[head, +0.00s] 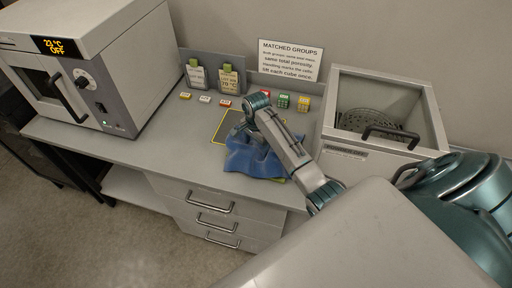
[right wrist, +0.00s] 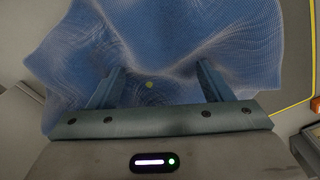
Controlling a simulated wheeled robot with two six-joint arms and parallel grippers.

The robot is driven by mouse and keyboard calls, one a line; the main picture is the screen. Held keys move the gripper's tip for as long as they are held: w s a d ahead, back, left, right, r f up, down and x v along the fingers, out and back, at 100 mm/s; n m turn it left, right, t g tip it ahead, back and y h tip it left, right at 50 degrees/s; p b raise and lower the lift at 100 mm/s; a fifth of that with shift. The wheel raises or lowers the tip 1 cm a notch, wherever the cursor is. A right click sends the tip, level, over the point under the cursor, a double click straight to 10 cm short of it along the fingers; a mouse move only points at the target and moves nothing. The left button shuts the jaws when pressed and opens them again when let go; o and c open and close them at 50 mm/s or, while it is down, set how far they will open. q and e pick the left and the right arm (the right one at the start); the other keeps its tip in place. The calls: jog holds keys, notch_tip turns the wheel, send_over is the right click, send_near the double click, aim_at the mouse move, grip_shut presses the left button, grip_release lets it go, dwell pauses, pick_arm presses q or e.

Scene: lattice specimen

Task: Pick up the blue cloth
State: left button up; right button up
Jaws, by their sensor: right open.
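The blue cloth (head: 252,157) lies crumpled on the grey counter, partly over the yellow-edged dark mat, close to the counter's front edge. In the right wrist view the cloth (right wrist: 165,45) fills most of the picture. My right gripper (right wrist: 161,78) is open, with its two fingers spread over the cloth and cloth showing between them. I cannot tell whether the fingertips touch it. In the head view my right gripper (head: 240,129) is at the cloth's upper edge, and my arm hides part of the cloth's right side. My left gripper is in neither view.
A grey oven (head: 95,60) stands at the left. An open metal bin (head: 385,108) with a handle stands at the right. The counter left of the cloth (head: 140,148) is clear.

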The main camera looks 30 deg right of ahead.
jog(key=shift+f, duration=0.8)
jog(key=shift+r, duration=0.1)
grip_shut()
notch_tip(320, 180, up, 4)
jog(key=p, duration=0.2)
jog(key=shift+f+p, duration=0.2)
jog(key=shift+p, duration=0.1)
jog(key=shift+w+r+b, duration=0.1)
jog(key=shift+r+b, duration=0.3)
jog(key=shift+b, duration=0.15)
notch_tip(320, 180, up, 8)
jog(key=shift+f, duration=0.15)
